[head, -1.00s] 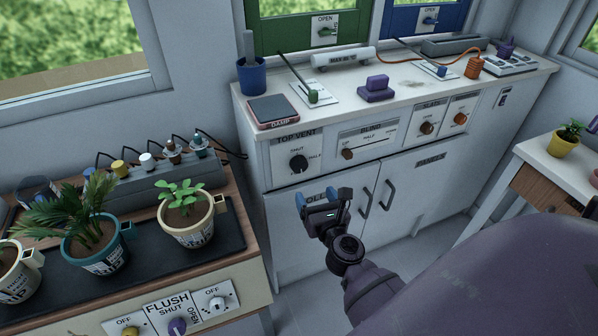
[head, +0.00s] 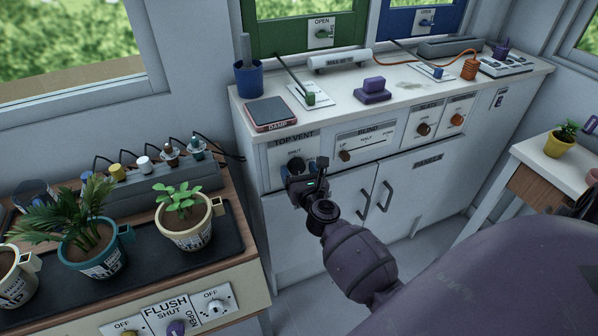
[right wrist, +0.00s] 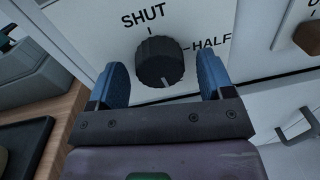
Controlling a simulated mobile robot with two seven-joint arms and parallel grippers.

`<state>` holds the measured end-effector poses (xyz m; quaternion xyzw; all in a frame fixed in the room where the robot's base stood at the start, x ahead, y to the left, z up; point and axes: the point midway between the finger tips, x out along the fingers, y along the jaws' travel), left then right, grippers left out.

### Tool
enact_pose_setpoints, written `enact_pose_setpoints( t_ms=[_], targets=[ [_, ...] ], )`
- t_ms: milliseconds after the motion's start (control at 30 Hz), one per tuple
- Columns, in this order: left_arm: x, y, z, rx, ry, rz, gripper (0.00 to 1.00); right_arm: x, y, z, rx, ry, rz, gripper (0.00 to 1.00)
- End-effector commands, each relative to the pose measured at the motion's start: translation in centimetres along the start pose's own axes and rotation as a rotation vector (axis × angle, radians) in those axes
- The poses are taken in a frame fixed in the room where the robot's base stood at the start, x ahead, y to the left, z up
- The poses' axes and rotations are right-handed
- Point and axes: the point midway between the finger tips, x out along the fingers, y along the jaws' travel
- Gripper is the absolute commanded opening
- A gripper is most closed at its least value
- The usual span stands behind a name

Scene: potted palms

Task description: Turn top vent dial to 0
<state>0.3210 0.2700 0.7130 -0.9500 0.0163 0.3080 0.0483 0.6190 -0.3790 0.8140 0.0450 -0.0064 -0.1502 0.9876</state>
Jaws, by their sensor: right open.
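The top vent dial (right wrist: 160,62) is a black ribbed knob on a white panel (head: 279,144) marked TOP VENT. In the right wrist view the labels SHUT and HALF show above and to the right of it, and a pale mark shows on its lower face. No 0 label is visible. My right gripper (right wrist: 163,80) is open, with one blue finger on each side of the dial; I cannot tell whether they touch it. In the head view the gripper (head: 304,170) covers part of the dial (head: 295,165). My left gripper is not in view.
The blind slider (head: 344,156) and two more knobs (head: 424,129) sit to the right on the same front. Cupboard handles (head: 385,196) stick out below. A bench with potted plants (head: 185,225) stands at left.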

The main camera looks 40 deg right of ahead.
Motion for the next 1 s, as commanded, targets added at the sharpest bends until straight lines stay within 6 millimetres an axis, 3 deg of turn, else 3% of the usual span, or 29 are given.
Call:
enact_pose_setpoints(
  t_ms=[167,500,1000],
  targets=[
    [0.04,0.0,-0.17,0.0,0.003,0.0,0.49,0.0,0.01,0.02,0.0,0.0,0.0,0.74],
    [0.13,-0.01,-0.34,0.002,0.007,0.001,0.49,-0.03,0.03,0.02,0.0,0.0,0.0,0.25],
    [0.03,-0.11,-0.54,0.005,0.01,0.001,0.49,-0.04,0.02,0.03,-0.153,-0.011,0.001,0.25]
  ],
)
